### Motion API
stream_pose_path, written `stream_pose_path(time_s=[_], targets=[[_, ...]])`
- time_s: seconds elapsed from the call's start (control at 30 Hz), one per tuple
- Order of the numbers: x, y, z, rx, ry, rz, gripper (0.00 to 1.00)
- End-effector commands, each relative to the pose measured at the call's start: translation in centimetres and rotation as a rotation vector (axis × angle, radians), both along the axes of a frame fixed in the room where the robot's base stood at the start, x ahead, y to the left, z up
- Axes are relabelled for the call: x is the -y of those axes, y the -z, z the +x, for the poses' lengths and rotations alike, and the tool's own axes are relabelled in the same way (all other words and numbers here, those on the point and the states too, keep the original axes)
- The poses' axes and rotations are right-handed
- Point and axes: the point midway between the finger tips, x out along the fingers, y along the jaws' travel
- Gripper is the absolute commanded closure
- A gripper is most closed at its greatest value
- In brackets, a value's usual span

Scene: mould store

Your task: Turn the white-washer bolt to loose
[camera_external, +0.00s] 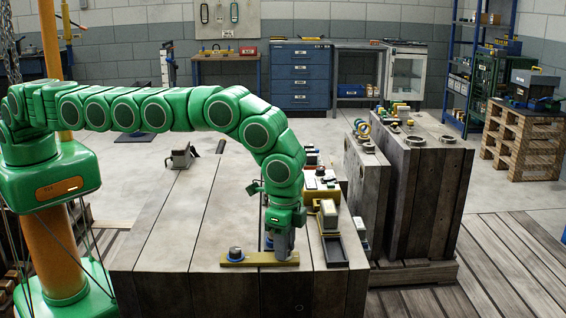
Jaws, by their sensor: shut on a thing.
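A yellow clamp bar (260,259) lies across the top of the grey mould block (175,235) near its front edge. A dark bolt on a pale base (235,254) stands at the bar's left part, clear of my gripper. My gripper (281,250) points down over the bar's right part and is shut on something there. The gripped thing is mostly hidden by the fingers, so I cannot see its washer colour or how it is turned.
A dark tray (334,250) and a boxy device (328,215) stand just right of my gripper. A small grey device (181,157) sits at the block's far edge. More mould blocks (430,190) stand to the right. The block's top left of the bar is clear.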

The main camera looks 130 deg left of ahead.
Motion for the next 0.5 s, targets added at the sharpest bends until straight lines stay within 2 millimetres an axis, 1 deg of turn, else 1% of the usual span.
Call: stream_pose_path(time_s=[0.03, 0.5], targets=[[0.16, 0.30, -0.03, -0.004, -0.041, -0.001, 1.00], [0.12, 0.34, -0.11, -0.005, -0.486, -0.001, 1.00]])
